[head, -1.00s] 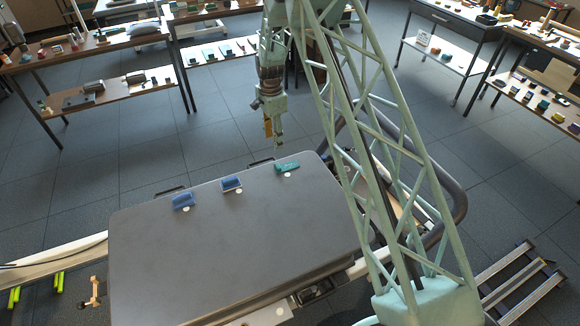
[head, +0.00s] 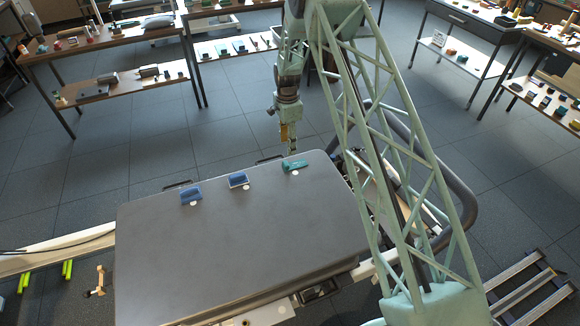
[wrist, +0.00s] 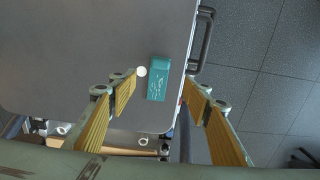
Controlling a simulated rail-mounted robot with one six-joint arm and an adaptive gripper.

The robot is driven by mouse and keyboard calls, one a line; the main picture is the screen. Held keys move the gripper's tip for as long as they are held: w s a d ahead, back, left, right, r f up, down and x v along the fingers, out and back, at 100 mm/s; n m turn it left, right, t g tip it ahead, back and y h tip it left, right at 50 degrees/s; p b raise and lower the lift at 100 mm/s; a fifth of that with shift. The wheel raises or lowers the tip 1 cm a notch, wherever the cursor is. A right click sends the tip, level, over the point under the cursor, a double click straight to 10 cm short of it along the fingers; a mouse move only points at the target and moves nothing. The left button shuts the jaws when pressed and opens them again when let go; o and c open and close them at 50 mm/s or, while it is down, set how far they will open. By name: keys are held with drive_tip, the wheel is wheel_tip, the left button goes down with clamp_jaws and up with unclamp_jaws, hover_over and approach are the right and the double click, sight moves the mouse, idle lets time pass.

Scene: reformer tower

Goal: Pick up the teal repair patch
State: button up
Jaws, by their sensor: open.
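The teal repair patch (head: 295,166) lies near the far right corner of the grey cart top (head: 240,240). In the wrist view the patch (wrist: 158,79) is a teal block with pale markings, its long side running up the picture. My gripper (head: 291,151) hangs just above the patch, pointing down. In the wrist view my gripper (wrist: 160,92) is open, with one ribbed yellow finger on each side of the patch and nothing held. The fingers appear still above it, not touching.
Two blue pieces, one (head: 191,196) at left and one (head: 238,180) in the middle, lie along the same far edge. A white disc (wrist: 142,72) sits beside the patch. A dark handle (wrist: 203,40) sticks out past the edge. The cart's middle is clear.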

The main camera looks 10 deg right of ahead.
drive_tip(key=b, duration=0.1)
approach(295, 163)
drive_tip(key=a, duration=0.1)
drive_tip(key=s+a+f, duration=0.1)
drive_tip(key=a+f, duration=0.1)
drive_tip(key=a, duration=0.1)
drive_tip(key=shift+s, duration=0.25)
drive_tip(key=shift+f+b, duration=0.85)
drive_tip(key=shift+f, duration=1.75)
drive_tip(key=c, duration=0.9)
